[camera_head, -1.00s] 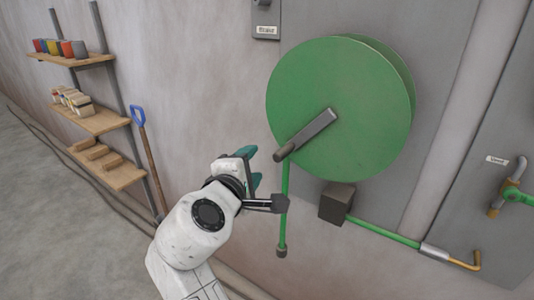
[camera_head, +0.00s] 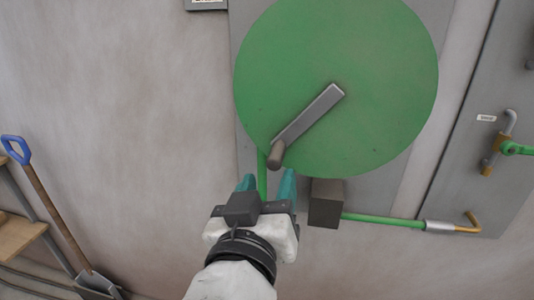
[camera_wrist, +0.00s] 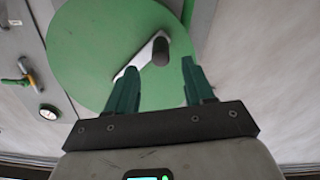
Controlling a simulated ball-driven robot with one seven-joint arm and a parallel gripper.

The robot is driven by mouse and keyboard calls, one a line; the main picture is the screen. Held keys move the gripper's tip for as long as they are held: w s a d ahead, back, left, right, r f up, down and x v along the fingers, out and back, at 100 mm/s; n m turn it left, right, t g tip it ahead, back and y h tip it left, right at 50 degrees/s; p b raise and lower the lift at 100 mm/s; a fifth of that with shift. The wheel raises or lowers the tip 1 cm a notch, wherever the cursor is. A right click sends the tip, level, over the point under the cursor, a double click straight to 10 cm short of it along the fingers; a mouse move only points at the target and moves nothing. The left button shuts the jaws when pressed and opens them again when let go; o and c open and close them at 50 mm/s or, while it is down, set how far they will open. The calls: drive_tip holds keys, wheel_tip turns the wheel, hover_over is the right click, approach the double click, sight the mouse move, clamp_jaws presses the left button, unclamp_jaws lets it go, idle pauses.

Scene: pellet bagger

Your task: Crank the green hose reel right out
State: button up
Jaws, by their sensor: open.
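The green hose reel (camera_head: 350,50) is a large disc on a grey wall panel. Its grey crank arm (camera_head: 312,123) slants down to the left and ends in a dark knob (camera_head: 276,154) near the disc's lower left edge. My gripper (camera_head: 268,184), with teal fingers, is open and empty just below the knob. In the wrist view the reel (camera_wrist: 85,60) fills the upper middle, and the knob (camera_wrist: 160,51) appears ahead, between my open fingers (camera_wrist: 158,78) in the picture. A green hose (camera_head: 262,175) hangs from the reel, partly hidden behind my gripper.
A dark box (camera_head: 326,204) sits under the reel, right of my gripper. A green pipe (camera_head: 385,219) runs right from it to a metal fitting. A blue-handled shovel (camera_head: 50,205) leans at the left by a shelf (camera_head: 18,232).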

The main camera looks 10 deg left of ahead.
sight(277, 155)
drive_tip(key=w+p, duration=0.1)
drive_tip(key=w, duration=0.8)
drive_tip(key=shift+w+d, duration=0.1)
drive_tip(key=shift+w, duration=0.05)
clamp_jaws()
idle(0.4)
